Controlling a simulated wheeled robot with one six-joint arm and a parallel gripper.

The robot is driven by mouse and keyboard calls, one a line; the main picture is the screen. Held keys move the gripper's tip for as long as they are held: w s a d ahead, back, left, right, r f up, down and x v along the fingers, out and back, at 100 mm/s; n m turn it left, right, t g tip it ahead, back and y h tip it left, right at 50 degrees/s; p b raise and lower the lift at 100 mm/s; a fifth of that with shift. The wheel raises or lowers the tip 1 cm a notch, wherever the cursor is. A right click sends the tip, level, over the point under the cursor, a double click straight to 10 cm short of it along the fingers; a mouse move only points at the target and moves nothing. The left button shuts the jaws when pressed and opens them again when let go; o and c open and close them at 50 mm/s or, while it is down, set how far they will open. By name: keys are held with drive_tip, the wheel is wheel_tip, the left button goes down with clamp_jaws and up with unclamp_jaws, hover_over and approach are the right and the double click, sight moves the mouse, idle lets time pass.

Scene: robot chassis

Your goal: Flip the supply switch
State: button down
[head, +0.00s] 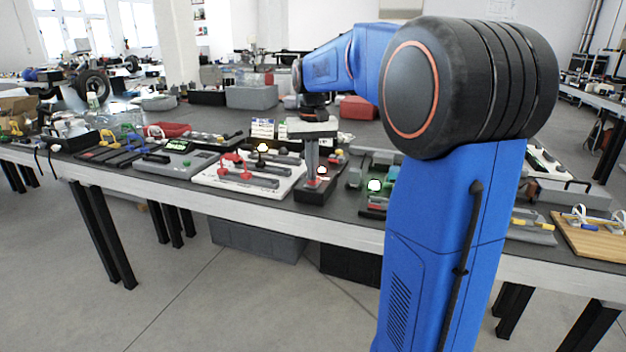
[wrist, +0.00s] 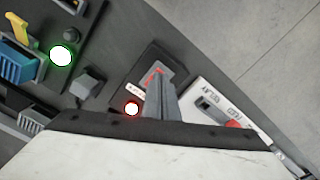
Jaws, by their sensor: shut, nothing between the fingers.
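My gripper (head: 311,182) points down over a small dark panel (head: 318,192) at the front of the bench. In the wrist view my gripper (wrist: 159,90) is shut, with its fingers together and nothing between them. The dark panel (wrist: 128,92) carries a lit red lamp (wrist: 131,108) and a red-and-white label (wrist: 153,77). The fingers hide part of this panel, and I cannot make out a supply switch or whether the fingertips touch anything.
A white panel (wrist: 200,92) with a dark switch and a label reading like "RELAY FEED" lies beside it. A lit green lamp (wrist: 62,55) is on the neighbouring dark unit. In the head view, a white board with red handles (head: 245,172) stands left. Floor in front is clear.

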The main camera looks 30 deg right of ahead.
drive_tip(key=shift+f, duration=0.2)
drive_tip(key=shift+r, duration=0.15)
wheel_tip(320, 180, up, 7)
idle(1.0)
idle(0.4)
drive_tip(key=shift+s+a, duration=0.25)
drive_tip(key=shift+s, duration=0.05)
drive_tip(key=s+a+f+n+t, duration=0.1)
drive_tip(key=s+a+f, duration=0.3)
drive_tip(key=s, duration=0.5)
drive_tip(key=s+a+f+n+t, duration=0.2)
drive_tip(key=s+a+f, duration=0.3)
drive_tip(key=s+f, duration=0.3)
drive_tip(key=s+a+f+n+t, duration=0.1)
drive_tip(key=s+a+f, duration=0.3)
drive_tip(key=s, duration=0.7)
wheel_tip(320, 180, down, 2)
drive_tip(key=shift+s+a+f+t, duration=0.2)
drive_tip(key=shift+a+t, duration=0.15)
drive_tip(key=shift+t, duration=0.05)
